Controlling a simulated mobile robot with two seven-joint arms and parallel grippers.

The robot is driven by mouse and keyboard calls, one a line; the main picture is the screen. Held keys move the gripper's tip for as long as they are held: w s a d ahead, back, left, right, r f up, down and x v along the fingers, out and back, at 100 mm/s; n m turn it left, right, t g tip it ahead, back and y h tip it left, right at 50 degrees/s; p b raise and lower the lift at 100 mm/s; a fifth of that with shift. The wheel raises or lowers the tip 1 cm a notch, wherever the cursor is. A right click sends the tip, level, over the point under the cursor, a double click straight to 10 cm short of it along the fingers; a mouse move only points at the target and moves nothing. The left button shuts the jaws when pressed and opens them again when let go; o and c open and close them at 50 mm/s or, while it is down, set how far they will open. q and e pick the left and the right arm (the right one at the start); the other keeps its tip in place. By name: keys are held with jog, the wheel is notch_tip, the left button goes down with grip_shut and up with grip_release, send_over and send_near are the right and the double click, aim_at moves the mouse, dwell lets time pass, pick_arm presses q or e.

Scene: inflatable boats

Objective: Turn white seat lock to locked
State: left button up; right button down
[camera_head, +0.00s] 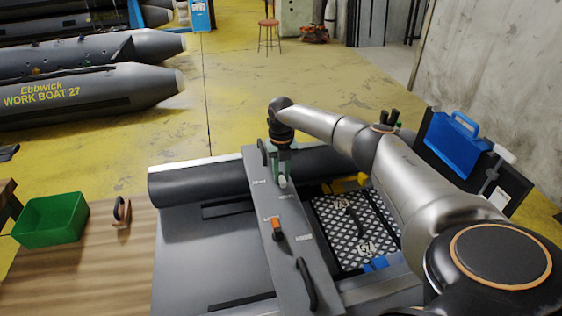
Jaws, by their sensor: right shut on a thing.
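The white seat lock (282,182) sits on the upper part of the grey seat board (262,212), which lies across the boat on the bench. Only a small pale part of it shows below my fingers. My right gripper (282,170) comes down from above and is shut on the lock. Small labels are printed on the board beside it, too small to read surely. An orange lock (277,229) sits lower on the same board, apart from my gripper. The left gripper is not in view.
A green bin (48,220) and a small brush-like item (122,211) lie on the wooden bench at left. A black handle (306,284) stands on the board's near end. A blue case (452,143) is at right. Grey boats lie far left.

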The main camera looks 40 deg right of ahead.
aim_at(282, 177)
dwell(0.5)
jog(key=c, duration=0.8)
grip_release()
jog(key=shift+o, duration=0.2)
notch_tip(282, 177, up, 13)
jog(key=shift+f, duration=0.2)
jog(key=shift+s+a+f, duration=0.1)
